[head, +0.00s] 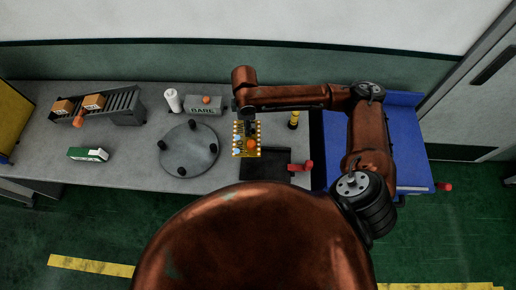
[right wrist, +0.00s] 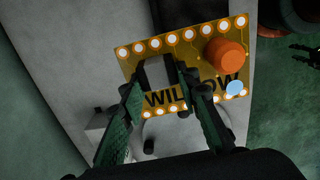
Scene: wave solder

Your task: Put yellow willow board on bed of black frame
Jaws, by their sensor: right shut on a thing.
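The yellow willow board (head: 239,150) hangs from my right gripper (head: 248,116) near the middle of the table in the head view. In the right wrist view, the board (right wrist: 190,50) bears the letters "WILLOW", an orange knob and a pale blue disc. My right gripper (right wrist: 160,80) is shut on a grey block on the board's face, between its two fingers. The black frame (head: 268,166) lies flat on the table. The board overlaps the frame's upper left part in the head view; the gap between them cannot be judged. My left gripper is not in view.
A round grey turntable (head: 187,157) with black posts stands left of the frame. A red handle (head: 301,166) is at the frame's right. A grey box marked "BARE" (head: 204,106), a white cylinder (head: 173,100) and a yellow-black post (head: 294,120) stand behind. A green-white box (head: 88,154) lies left.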

